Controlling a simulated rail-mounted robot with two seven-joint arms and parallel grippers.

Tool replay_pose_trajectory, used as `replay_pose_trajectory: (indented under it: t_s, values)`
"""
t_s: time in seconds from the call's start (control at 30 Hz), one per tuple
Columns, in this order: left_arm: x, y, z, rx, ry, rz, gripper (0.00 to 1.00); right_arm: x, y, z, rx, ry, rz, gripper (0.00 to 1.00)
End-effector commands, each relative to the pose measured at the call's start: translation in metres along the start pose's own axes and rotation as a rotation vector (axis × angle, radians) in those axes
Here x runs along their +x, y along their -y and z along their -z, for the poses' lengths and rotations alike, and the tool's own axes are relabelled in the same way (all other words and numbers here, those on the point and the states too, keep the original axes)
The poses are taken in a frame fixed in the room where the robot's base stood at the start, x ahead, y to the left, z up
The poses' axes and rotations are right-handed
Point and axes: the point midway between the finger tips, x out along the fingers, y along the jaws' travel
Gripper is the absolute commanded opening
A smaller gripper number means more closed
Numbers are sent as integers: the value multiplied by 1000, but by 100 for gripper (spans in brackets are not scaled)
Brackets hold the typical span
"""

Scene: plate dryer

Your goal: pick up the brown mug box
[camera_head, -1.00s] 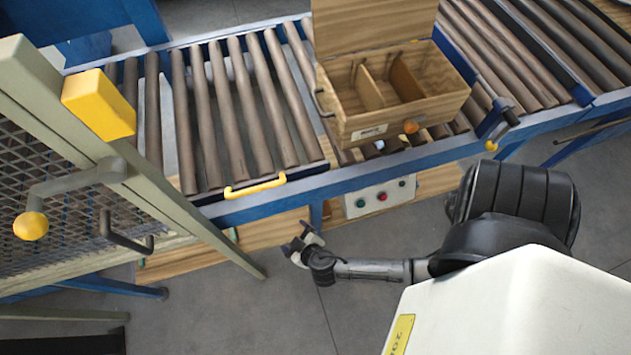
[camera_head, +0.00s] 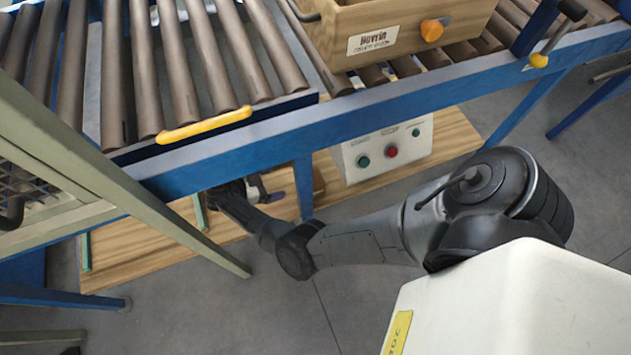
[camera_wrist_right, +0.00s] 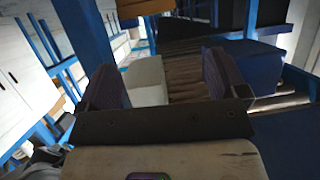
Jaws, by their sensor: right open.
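I cannot single out the brown mug box for certain. A small brown block-like shape (camera_head: 317,178) shows partly behind the blue leg under the conveyor. In the right wrist view, a brown shape (camera_wrist_right: 145,8) shows at the top edge. My right gripper (camera_head: 258,188) is low under the conveyor's front rail, left of the blue leg, and partly hidden. In the right wrist view, the right gripper (camera_wrist_right: 160,75) has its two fingers apart. A pale box-like thing (camera_wrist_right: 148,80) shows beyond the gap, apart from them as far as I can tell. My left gripper is not in view.
A wooden box (camera_head: 400,30) with a white label and orange knob stands on the roller conveyor (camera_head: 205,60). A control box (camera_head: 385,150) with buttons stands on a wooden shelf (camera_head: 455,135) below. A yellow handle (camera_head: 205,126) is on the front rail.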

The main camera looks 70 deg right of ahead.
Motion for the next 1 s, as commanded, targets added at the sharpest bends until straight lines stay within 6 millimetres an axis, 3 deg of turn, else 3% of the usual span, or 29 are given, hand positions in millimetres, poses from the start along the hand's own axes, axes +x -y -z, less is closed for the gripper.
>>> replay_pose_trajectory:
  t_s: [0.17,0.5,0.87,1.0]
  values:
    - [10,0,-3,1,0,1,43,0,-9,-9,18,2,-65,92]
    - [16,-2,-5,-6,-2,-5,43,55,-13,-9,20,2,-69,92]
    - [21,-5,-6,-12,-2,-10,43,78,-14,-10,20,2,-68,92]
    - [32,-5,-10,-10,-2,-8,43,97,-15,-14,20,1,-69,92]
